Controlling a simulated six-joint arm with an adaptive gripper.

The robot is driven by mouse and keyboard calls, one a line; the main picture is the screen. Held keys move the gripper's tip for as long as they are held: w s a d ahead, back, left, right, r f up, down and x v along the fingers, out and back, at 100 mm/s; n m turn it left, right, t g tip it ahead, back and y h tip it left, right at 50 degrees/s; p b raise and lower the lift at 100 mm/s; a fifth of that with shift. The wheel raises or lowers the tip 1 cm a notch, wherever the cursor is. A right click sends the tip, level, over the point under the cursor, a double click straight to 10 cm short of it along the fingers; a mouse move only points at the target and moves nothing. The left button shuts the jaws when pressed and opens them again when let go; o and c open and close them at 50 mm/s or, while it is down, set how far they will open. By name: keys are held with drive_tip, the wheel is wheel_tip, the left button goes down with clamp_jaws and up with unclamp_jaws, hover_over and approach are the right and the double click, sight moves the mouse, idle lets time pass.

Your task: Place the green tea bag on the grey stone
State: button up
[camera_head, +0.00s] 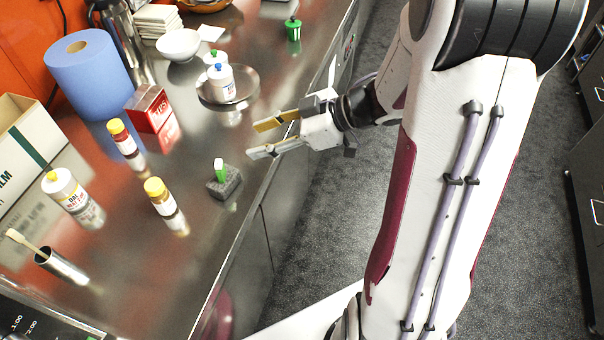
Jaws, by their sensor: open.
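A small green and white tea bag (220,169) sits upright on top of the grey stone (224,184), near the front edge of the steel counter. My gripper (259,139) is open and empty, above the counter edge, up and to the right of the stone. Its two fingers point left and are apart from the tea bag. Whether the underside of the tea bag rests fully flat on the stone is too small to tell.
The steel counter (110,215) holds yellow-capped bottles (165,200), a red box (148,108), a blue paper roll (88,75), a round tray (240,98) with white jars, a white bowl (179,46) and a green container (293,30). Counter around the stone is clear.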

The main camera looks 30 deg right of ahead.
drive_tip(key=w+d+r+m+t+h, duration=0.3)
drive_tip(key=w+d+r+t+h, duration=0.1)
drive_tip(key=w+d+r+h, duration=0.3)
drive_tip(key=s+d+r+m+h, duration=0.4)
drive_tip(key=s+r+m+h, duration=0.1)
drive_tip(key=s+r, duration=0.15)
drive_tip(key=s+a+f+m+g, duration=0.1)
drive_tip(key=s+a, duration=0.2)
drive_tip(key=s, duration=0.4)
drive_tip(key=s+a+f+m+g+y, duration=0.1)
drive_tip(key=s+a+g, duration=0.1)
drive_tip(key=s+a, duration=0.2)
drive_tip(key=s+a+f+m+g+y, duration=0.1)
drive_tip(key=s+a, duration=0.3)
drive_tip(key=s, duration=0.6)
drive_tip(key=shift+s+f+m+g, duration=0.3)
drive_tip(key=shift+f+m+g, duration=0.1)
drive_tip(key=shift+f+g, duration=0.25)
drive_tip(key=shift+r, duration=0.1)
